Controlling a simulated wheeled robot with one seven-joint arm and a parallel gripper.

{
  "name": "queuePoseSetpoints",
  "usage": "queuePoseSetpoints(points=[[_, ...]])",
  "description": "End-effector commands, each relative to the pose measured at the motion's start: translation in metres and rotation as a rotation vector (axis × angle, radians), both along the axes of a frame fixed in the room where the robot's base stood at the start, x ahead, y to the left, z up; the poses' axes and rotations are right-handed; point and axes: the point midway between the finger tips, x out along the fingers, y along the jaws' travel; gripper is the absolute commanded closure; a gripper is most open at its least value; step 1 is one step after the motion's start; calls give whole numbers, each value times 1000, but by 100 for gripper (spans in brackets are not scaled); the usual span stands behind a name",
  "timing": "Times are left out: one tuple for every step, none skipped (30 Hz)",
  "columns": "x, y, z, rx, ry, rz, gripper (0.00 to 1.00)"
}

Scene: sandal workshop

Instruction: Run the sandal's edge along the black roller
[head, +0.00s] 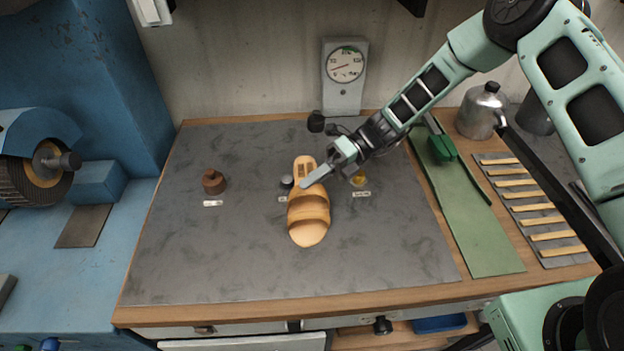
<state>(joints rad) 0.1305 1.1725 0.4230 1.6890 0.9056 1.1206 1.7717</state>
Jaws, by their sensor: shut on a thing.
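A tan sandal (309,217) with wide straps is over the grey mat on the bench, heel end away from me, toe toward me. My gripper (318,177) reaches in from the upper right, with a pale metal finger across the sandal's heel end. It is shut on the sandal. I cannot tell whether the sandal touches the mat.
On the mat (240,265) stand a brown pot (213,182), a small dark-lidded jar (287,182) and a yellow jar (359,180). A green strip (470,240), a rack of pale strips (535,215) and a metal can (481,112) are right. The mat's front left is clear.

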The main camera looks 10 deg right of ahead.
Motion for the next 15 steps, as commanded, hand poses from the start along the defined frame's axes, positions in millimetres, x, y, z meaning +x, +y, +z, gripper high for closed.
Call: queuePoseSetpoints(points=[[1,0,1,2,-1,0,100],[2,0,1,2,-1,0,100],[3,0,0,2,-1,0,100],[4,0,0,2,-2,0,100],[5,0,0,2,-2,0,100],[6,0,1,2,-2,0,100],[7,0,1,2,-2,0,100],[8,0,1,2,-1,0,100],[9,0,1,3,-1,0,100],[10,0,1,3,-1,0,100],[11,0,1,3,-1,0,100],[12,0,1,3,-1,0,100],[13,0,1,2,-1,0,100],[14,-1,1,2,-1,0,100],[15,-1,1,2,-1,0,100]])
